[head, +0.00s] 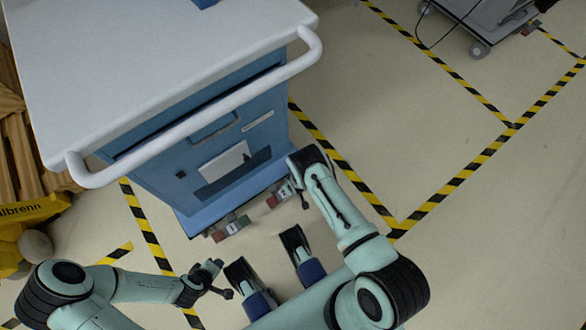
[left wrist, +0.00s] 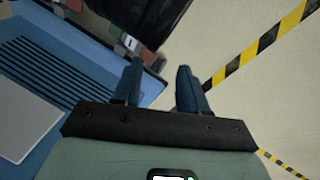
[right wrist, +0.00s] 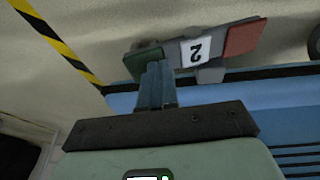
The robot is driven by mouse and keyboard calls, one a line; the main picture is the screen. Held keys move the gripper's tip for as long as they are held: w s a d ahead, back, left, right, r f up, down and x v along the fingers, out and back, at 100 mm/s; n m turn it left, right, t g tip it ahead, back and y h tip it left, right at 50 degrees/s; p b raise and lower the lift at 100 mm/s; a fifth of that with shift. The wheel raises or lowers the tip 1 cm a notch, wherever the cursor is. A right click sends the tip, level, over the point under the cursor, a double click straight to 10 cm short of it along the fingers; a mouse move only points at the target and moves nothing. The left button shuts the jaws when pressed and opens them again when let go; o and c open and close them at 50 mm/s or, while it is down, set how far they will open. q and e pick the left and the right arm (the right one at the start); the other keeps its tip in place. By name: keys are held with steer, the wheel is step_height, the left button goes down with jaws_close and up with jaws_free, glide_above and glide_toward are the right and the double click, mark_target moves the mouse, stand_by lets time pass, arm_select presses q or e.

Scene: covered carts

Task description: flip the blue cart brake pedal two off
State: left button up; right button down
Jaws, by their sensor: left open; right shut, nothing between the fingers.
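The blue cart (head: 180,160) stands at the left in the head view, with two brake pedals low on its near side. Pedal two (head: 283,194) has a red end, a white "2" label and a green end. In the right wrist view pedal two (right wrist: 196,51) shows its green end at left and red end at right. My right gripper (head: 304,200) is shut and empty; its fingertips (right wrist: 155,66) overlap the green end in view, contact unclear. Pedal one (head: 231,228) is left of pedal two. My left gripper (head: 224,278) is open and empty below pedal one; its fingers (left wrist: 157,72) are apart.
A white handle rail (head: 200,112) sticks out from the cart's top. Yellow-black tape (head: 340,163) marks the floor. Wooden pallets (head: 20,150) and a yellow object (head: 35,212) are at the left. Another cart (head: 480,25) stands far right.

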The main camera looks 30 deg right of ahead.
steer(key=shift+d, duration=0.1)
steer(key=shift+d+f+y+b, duration=0.25)
steer(key=shift+d+y+b, duration=0.05)
steer(key=shift+y+b, duration=0.35)
steer(key=shift+f, duration=0.1)
steer(key=b, duration=0.1)
steer(key=d+f+b, duration=0.1)
steer(key=b, duration=0.1)
steer(key=shift+d+f, duration=0.2)
steer(key=shift+f, duration=0.1)
arm_select(q)
steer(key=s+a+f+g, duration=0.1)
steer(key=s+a+f, duration=0.1)
steer(key=s+f, duration=0.2)
steer(key=shift+s+f+n+g, duration=0.15)
steer(key=shift+f+n+g, duration=0.2)
steer(key=shift+f, duration=1.25)
arm_select(e)
steer(key=shift+w+d+f, duration=0.1)
steer(key=shift+d+f, duration=0.05)
